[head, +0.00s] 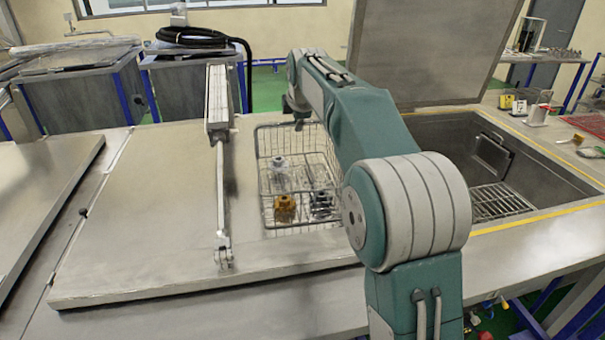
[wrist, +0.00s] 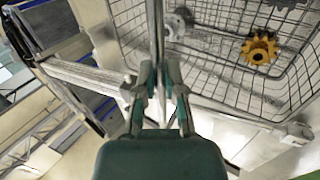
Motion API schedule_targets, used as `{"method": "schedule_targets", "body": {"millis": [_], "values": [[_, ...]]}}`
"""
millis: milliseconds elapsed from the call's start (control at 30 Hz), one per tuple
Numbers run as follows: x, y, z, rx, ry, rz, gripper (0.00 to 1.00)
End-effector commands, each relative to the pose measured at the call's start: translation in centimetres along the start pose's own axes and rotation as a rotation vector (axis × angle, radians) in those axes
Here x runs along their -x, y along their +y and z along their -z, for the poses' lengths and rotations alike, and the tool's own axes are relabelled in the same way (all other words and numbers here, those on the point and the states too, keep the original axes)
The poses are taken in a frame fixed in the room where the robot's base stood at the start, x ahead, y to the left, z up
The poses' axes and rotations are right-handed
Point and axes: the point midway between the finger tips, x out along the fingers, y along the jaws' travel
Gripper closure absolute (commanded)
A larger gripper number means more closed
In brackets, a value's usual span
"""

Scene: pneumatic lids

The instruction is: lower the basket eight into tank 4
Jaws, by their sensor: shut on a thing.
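A wire basket (head: 272,150) shows over the closed grey lid in the middle of the head view; whether it hangs or rests there I cannot tell. Inside it are an orange-brown gear part (head: 285,207), a dark part (head: 321,203) and pale metal parts. In the wrist view my gripper (wrist: 161,72) is shut on an upright bar at the near side of the basket (wrist: 215,72). The gear (wrist: 260,48) lies inside. In the head view my arm hides the gripper. An open tank (head: 445,135) with a grate inside is at the right; no tank number is readable.
A pneumatic cylinder (head: 217,105) stands on the closed lid (head: 140,210), just left of the basket. A raised lid (head: 430,50) stands behind the open tank. Yellow-edged rim (head: 540,214) borders the tank. Small items (head: 540,112) sit on the far right worktop.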

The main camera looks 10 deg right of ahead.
Motion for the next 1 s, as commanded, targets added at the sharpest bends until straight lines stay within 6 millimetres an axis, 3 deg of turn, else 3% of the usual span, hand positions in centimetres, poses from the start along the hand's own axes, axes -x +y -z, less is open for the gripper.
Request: {"method": "schedule_targets", "body": {"millis": [433, 1000], "values": [[1.8, 1.2, 0.0, 0.000, 0.000, -0.008, 1.00], [1.9, 1.3, 0.0, 0.000, 0.000, -0.009, 1.00]]}}
